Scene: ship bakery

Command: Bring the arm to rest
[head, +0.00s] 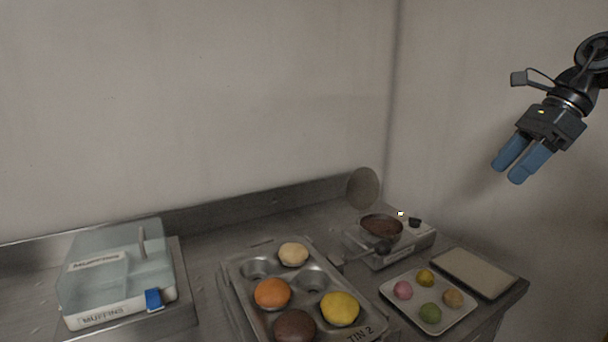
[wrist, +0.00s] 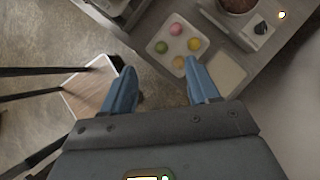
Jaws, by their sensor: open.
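My gripper (head: 517,166) hangs in the air at the upper right of the head view, in front of the right wall and well above the counter. Its two blue fingers are apart with nothing between them. In the wrist view my gripper (wrist: 157,85) also shows open and empty, with the floor and the counter's edge far below it.
The steel counter (head: 205,262) holds a muffin tin (head: 258,315), a lidded muffins box (head: 110,280), a bowl of brown filling (head: 381,228), a plate of coloured balls (head: 456,318) and a pale flat tray (head: 472,272). A wooden-topped stool or table (wrist: 88,92) stands below.

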